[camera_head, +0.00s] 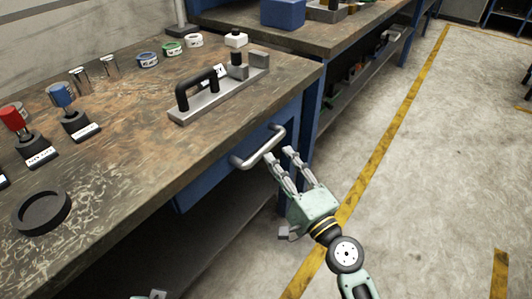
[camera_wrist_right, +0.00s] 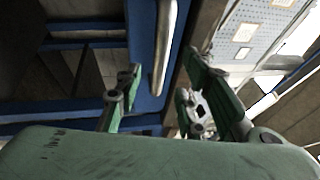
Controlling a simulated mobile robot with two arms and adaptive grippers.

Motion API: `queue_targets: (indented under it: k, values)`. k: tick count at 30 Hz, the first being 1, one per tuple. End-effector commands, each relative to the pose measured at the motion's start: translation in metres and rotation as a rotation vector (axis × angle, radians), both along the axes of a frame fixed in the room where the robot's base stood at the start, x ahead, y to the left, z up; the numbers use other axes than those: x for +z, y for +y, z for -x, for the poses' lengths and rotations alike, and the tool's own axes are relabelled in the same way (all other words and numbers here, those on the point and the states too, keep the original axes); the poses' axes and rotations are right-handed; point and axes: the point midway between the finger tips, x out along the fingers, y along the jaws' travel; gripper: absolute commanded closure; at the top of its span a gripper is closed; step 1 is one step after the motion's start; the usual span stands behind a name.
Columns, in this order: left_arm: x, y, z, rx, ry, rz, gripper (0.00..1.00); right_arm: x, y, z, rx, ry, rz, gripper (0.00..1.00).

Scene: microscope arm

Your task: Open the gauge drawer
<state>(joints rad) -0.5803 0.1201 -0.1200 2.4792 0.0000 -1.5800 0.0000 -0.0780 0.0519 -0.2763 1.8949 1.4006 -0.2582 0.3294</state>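The gauge drawer (camera_head: 215,178) has a blue front under the wooden workbench and looks shut. Its silver bar handle (camera_head: 258,149) sticks out from the front. My right gripper (camera_head: 280,157) is open and empty, its fingertips just to the right of the handle. Contact cannot be told. A small part, apparently the tip of my left gripper (camera_head: 157,294), shows at the bottom edge; the rest is out of view.
On the workbench (camera_head: 150,125) stand a black-handled fixture (camera_head: 200,95), red (camera_head: 14,118) and blue (camera_head: 62,97) topped tools, several small rings and a dark round dish (camera_head: 41,212). A lower shelf lies beneath. The floor (camera_head: 425,180) to the right is clear.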

Motion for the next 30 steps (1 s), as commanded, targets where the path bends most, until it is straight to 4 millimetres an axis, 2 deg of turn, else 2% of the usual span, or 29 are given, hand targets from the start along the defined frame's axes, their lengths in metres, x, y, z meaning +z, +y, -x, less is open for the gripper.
queue_targets:
  k: [2, 6, 12, 23, 30]
  values:
    - [0.004, 0.0, 0.0, 0.0, 0.001, 0.0, 0.6, 0.006, 0.007, -0.011, 0.0, -0.001, -0.002, 0.64]
    - [-0.008, -0.001, -0.004, -0.001, 0.009, -0.001, 0.6, 0.009, 0.019, -0.031, -0.001, 0.0, 0.0, 0.64]
    - [-0.017, -0.001, -0.007, -0.001, 0.011, 0.0, 0.6, 0.011, 0.031, -0.051, -0.001, 0.001, 0.003, 0.64]
    - [-0.019, -0.001, -0.007, -0.001, 0.011, 0.0, 0.6, 0.01, 0.034, -0.056, -0.001, 0.003, 0.005, 0.64]
    - [-0.019, -0.001, -0.007, -0.001, 0.011, 0.0, 0.6, 0.01, 0.034, -0.056, -0.001, 0.003, 0.005, 0.85]
